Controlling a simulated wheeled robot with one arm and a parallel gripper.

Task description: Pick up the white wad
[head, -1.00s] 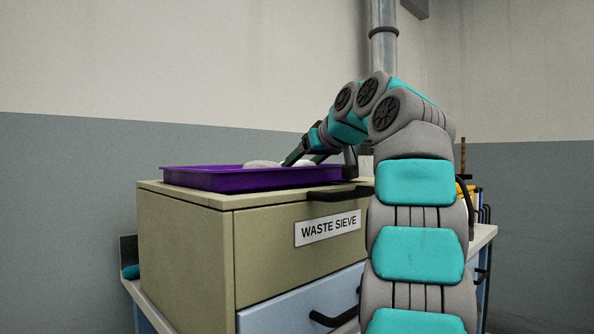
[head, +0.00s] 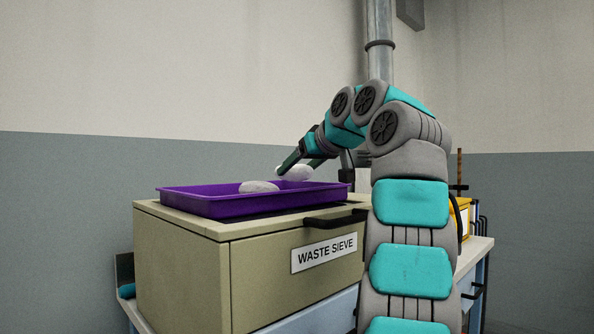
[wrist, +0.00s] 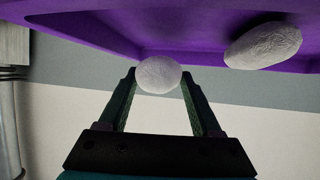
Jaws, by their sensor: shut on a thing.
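My gripper (head: 291,172) is shut on a white wad (head: 299,173) and holds it just above the purple tray (head: 230,208). In the wrist view the held wad (wrist: 158,74) sits between the tips of my two fingers (wrist: 158,82). A second white wad (head: 259,187) lies in the tray, left of the held one in the head view. It also shows in the wrist view (wrist: 262,45), apart from my fingers. The tray's inside floor is partly hidden by its rim in the head view.
The tray stands on a beige cabinet (head: 180,262) labelled WASTE SIEVE, with a black handle (head: 335,220) in front. A yellow object (head: 463,218) stands behind my arm on the right. A metal pipe (head: 379,50) runs up the wall. The air above the tray's left is clear.

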